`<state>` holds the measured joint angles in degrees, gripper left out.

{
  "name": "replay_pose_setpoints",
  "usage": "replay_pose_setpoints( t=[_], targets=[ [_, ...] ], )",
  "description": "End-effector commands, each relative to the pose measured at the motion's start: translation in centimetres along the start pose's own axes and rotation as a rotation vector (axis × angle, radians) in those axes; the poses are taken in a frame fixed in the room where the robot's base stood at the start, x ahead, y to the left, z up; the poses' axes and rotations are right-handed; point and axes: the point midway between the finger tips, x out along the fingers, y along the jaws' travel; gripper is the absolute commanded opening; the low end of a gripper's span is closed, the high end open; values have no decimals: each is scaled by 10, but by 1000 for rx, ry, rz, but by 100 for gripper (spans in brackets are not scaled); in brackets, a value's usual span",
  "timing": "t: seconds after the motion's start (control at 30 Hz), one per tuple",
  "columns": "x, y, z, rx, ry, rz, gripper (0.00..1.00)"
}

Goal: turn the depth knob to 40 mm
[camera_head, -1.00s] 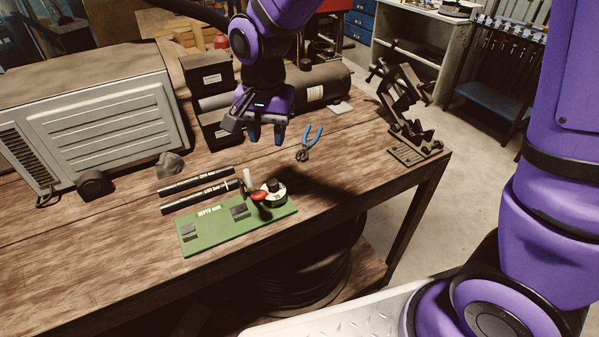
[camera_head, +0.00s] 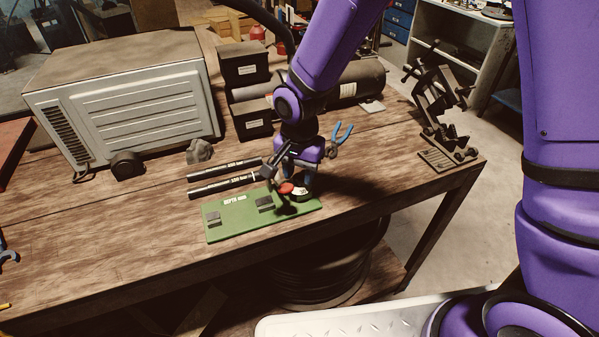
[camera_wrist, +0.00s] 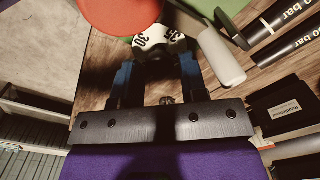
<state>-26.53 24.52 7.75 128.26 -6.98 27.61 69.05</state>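The green board (camera_head: 232,225) labelled for depth lies on the bench. At its right end is the depth knob, with a white numbered dial (camera_head: 304,192) partly hidden by my gripper. My gripper (camera_head: 301,176) is above the knob, pointing down. In the wrist view its blue fingers (camera_wrist: 157,70) stand apart with the dial just beyond their tips. Contact with the knob cannot be told.
A red knob (camera_head: 285,188) sits close beside the dial, with a pale cylinder (camera_wrist: 221,56) nearby. Two black bar-marked tubes (camera_head: 222,187) lie behind the board. Blue-handled pliers (camera_head: 342,133) lie behind my gripper. The bench front is clear.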

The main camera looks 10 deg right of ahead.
Motion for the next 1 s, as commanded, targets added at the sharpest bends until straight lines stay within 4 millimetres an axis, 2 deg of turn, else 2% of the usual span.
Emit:
replay_pose_setpoints(
  t=[0.37, 0.5, 0.53, 0.77, 1.0],
  targets=[
    [5, 0, 0, -1, 0, 0, 40],
    [5, 0, 0, -1, 0, 0, 8],
    [5, 0, 0, -1, 0, 0, 6],
    [5, 0, 0, -15, 0, 0, 6],
    [5, 0, 0, -112, 0, -1, 6]
  ],
)
